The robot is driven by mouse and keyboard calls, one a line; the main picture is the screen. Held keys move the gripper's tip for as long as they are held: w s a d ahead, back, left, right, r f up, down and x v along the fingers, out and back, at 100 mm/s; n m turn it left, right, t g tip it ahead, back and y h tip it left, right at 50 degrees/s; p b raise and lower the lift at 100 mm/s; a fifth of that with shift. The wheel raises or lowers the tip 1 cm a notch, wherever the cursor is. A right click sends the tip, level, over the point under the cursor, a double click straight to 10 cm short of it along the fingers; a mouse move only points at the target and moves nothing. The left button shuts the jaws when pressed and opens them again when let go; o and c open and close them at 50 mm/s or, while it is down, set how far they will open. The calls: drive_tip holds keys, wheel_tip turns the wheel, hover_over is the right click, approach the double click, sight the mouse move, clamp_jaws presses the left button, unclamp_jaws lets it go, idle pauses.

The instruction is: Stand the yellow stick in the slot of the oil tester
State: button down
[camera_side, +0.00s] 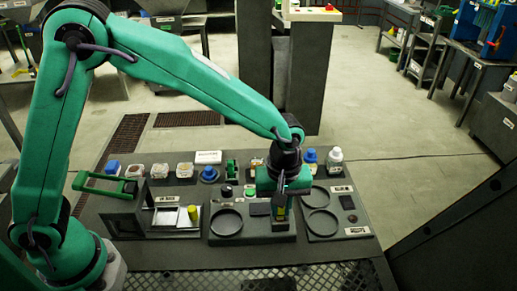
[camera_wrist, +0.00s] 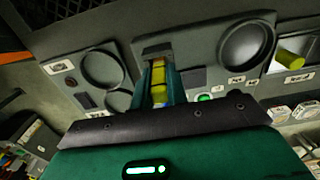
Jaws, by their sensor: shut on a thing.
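My gripper (camera_wrist: 160,85) points down over the middle panel on the bench, and its fingers are shut on the yellow stick (camera_wrist: 159,76). In the side view the stick (camera_side: 281,213) shows upright between the fingers, low over the front right of that panel. A small grey block (camera_wrist: 158,50), which looks like the slotted part of the oil tester (camera_side: 227,237), lies right by the stick's far end in the wrist view. The fingers hide most of the stick, and I cannot tell whether its tip is inside the slot.
A round dish (camera_side: 226,222) is left of my gripper, and a panel with two round recesses (camera_side: 320,222) is right. Jars and bottles (camera_side: 335,157) line the back.

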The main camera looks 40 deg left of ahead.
drive_tip(key=shift+f, duration=0.85)
idle(1.1)
drive_tip(key=c, duration=1.5)
unclamp_jaws()
drive_tip(key=shift+c, duration=1)
drive_tip(key=shift+s, duration=0.1)
drive_tip(key=shift+r, duration=0.15)
drive_tip(key=shift+o, duration=1.1)
drive_tip(key=shift+r, duration=4.5)
drive_tip(key=shift+a+r, duration=0.1)
